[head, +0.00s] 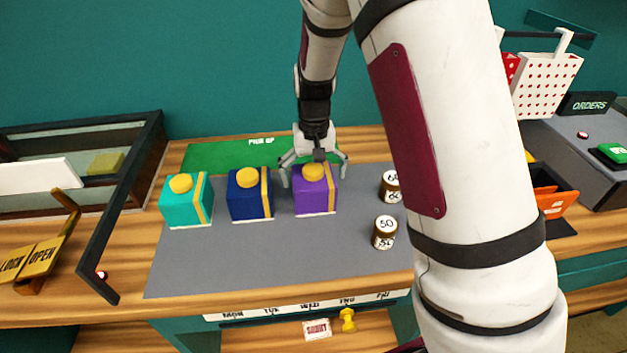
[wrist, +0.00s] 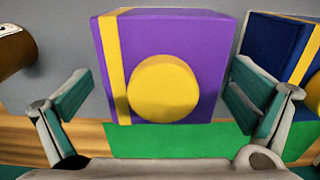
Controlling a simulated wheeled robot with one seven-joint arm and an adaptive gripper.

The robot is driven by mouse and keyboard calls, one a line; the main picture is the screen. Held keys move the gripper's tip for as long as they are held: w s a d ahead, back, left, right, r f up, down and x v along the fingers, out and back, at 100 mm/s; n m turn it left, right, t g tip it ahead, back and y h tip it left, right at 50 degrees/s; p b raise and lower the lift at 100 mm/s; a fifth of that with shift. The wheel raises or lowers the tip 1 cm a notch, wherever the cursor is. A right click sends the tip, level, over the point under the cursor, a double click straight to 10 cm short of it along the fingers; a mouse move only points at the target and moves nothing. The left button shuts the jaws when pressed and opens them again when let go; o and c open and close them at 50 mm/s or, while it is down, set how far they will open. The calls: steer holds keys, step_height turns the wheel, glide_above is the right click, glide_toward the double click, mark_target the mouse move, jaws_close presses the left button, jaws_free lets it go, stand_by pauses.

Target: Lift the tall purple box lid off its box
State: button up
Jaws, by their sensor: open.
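The tall purple box (head: 315,198) stands on the grey mat with a yellow ribbon band and a round yellow knob (head: 313,172) on its lid. In the wrist view the purple lid (wrist: 210,45) fills the middle, with its yellow knob (wrist: 162,88) facing the camera. My gripper (head: 314,172) is open above the purple box, with its fingers spread to either side. In the wrist view the fingers (wrist: 158,92) are apart with the knob between them, touching nothing that I can tell. The seam between lid and box is hard to make out.
A dark blue box (head: 248,203) and a teal box (head: 184,212) with yellow knobs stand left of the purple one. Two labelled brown jars (head: 384,233) stand to its right. A green pick-up mat (head: 225,156) lies behind. The grey mat's front (head: 270,265) is clear.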

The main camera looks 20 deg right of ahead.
steer(key=shift+s+a+f, duration=0.1)
steer(key=shift+a+f, duration=0.05)
steer(key=shift+f, duration=1.65)
steer(key=c, duration=1.1)
steer(key=shift+r, duration=0.15)
step_height(320, 180, up, 10)
steer(key=shift+f, duration=0.1)
